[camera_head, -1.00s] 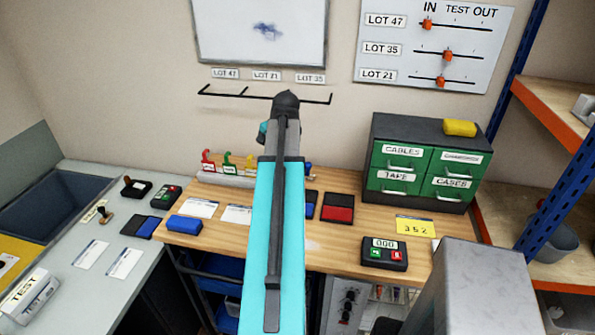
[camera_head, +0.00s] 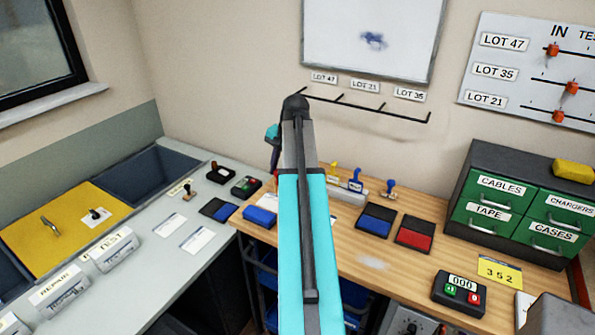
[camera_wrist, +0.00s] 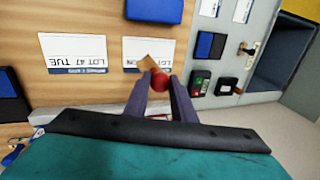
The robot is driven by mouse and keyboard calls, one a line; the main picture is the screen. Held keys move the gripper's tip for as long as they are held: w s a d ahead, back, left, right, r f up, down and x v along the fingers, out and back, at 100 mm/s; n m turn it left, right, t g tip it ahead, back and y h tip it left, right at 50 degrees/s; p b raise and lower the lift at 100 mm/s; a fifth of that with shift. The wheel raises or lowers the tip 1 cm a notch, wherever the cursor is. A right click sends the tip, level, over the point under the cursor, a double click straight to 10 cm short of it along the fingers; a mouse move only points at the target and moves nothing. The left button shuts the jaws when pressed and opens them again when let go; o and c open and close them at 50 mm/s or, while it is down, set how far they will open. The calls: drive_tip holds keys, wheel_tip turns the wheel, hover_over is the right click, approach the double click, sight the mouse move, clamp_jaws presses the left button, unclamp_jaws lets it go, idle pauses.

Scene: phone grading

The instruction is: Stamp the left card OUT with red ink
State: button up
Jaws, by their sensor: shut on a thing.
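My gripper (camera_wrist: 158,84) is shut on a small stamp (camera_wrist: 159,80) with a red handle and a tan end, seen between the fingertips in the wrist view. The stamp's face cannot be made out. Two white lot cards lie on the wooden bench: one (camera_wrist: 146,50) just past the stamp, the other (camera_wrist: 75,53) beside it; both read upside down there. In the head view my arm hides the gripper and most of these cards. The red ink pad (camera_head: 414,236) lies open on the bench, right of the blue pad (camera_head: 375,224).
A stamp rack (camera_head: 372,193) with yellow and blue stamps stands behind the pads. A blue block (camera_head: 260,216) lies at the bench's left end. Two more cards (camera_head: 170,225) lie on the grey counter. A counter box (camera_head: 460,292) and green drawers (camera_head: 515,205) stand right.

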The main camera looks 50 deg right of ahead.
sight(276, 184)
drive_tip(key=shift+w+a, duration=0.45)
drive_tip(key=shift+a, duration=0.05)
drive_tip(key=shift+f, duration=0.2)
drive_tip(key=shift+f+b, duration=2.1)
drive_tip(key=shift+f, duration=0.75)
drive_tip(key=shift+f, duration=0.6)
drive_tip(key=shift+r+p, duration=2.45)
drive_tip(key=shift+r, duration=1.1)
